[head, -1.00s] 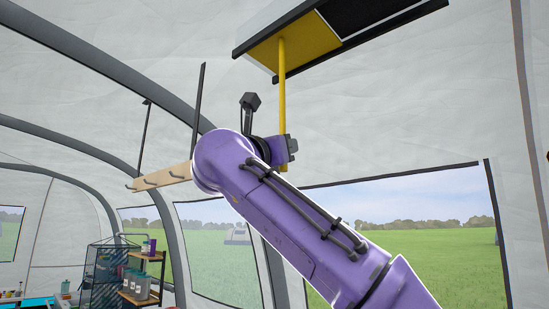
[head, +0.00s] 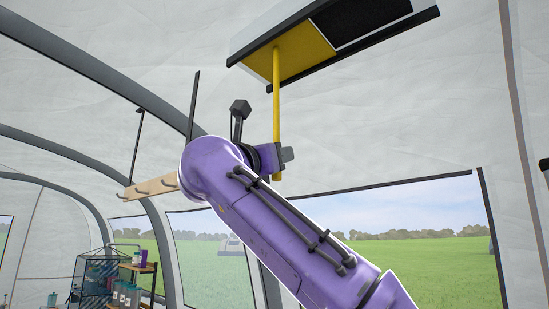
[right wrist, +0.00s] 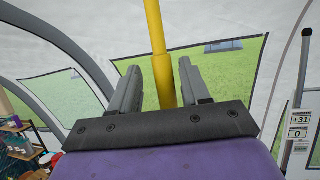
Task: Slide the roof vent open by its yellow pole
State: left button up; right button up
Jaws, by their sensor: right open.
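The roof vent (head: 375,18) is at the top of the head view, with a black panel and a yellow panel (head: 295,52) in a dark-edged frame. The yellow pole (head: 277,95) hangs straight down from the yellow panel. My right gripper (head: 287,155) is at the pole's lower part, and the pole's bottom end shows just below it. In the right wrist view the pole (right wrist: 158,50) stands between the two grey fingers of my right gripper (right wrist: 159,76). The fingers are open, with a gap on both sides of the pole. My left gripper is not in view.
A wooden hook rail (head: 150,187) hangs left of my right arm. A shelf unit with jars (head: 130,280) stands at the lower left. Curved grey tent poles (head: 100,75) cross the left side. Open space surrounds the yellow pole.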

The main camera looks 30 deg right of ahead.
jog(key=b+v, duration=0.3)
jog(key=v, duration=0.7)
jog(key=shift+b, duration=0.4)
jog(key=shift+w+d+f, duration=0.1)
